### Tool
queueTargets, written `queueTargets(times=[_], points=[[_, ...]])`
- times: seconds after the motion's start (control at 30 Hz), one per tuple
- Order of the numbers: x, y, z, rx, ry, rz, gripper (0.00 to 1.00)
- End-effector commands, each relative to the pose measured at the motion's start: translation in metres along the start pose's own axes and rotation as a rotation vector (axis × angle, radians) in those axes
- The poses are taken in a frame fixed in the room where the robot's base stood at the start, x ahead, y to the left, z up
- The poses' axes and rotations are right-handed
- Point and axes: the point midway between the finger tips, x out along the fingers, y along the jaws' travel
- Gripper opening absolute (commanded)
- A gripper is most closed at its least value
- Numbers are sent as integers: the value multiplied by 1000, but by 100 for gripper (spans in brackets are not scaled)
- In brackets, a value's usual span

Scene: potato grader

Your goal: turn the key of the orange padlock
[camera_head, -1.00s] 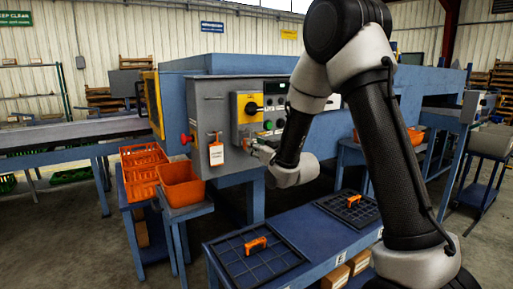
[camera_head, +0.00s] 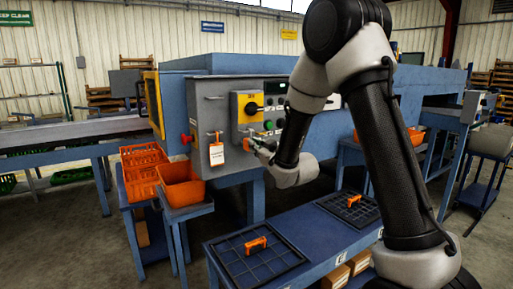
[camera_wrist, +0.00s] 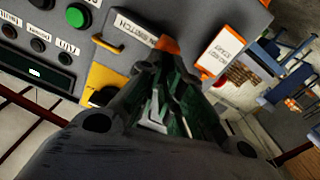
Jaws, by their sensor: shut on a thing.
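The orange padlock (camera_wrist: 168,45) shows as a small orange patch just beyond my fingertips in the wrist view, under a plate lettered "SWITCH". Most of it is hidden by the fingers. My gripper (camera_wrist: 155,72) points at it, with the fingers closed together at their tips. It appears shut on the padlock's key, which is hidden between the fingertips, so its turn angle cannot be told. In the head view my gripper (camera_head: 257,148) reaches the lower part of the grey control panel (camera_head: 205,115).
An orange-edged white tag (camera_head: 216,153) hangs left of my gripper, also in the wrist view (camera_wrist: 216,50). A yellow switch plate (camera_head: 242,105) and a green button (camera_wrist: 77,15) are close by. Orange crates (camera_head: 182,192) stand lower left. A blue bench (camera_head: 325,228) with black trays is below.

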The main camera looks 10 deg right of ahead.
Motion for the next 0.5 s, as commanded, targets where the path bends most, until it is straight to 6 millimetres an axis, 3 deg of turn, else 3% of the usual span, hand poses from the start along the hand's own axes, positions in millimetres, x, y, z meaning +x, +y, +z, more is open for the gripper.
queueTargets(times=[0.5], points=[[0, -6, 2, -487, 0, 2, 0]])
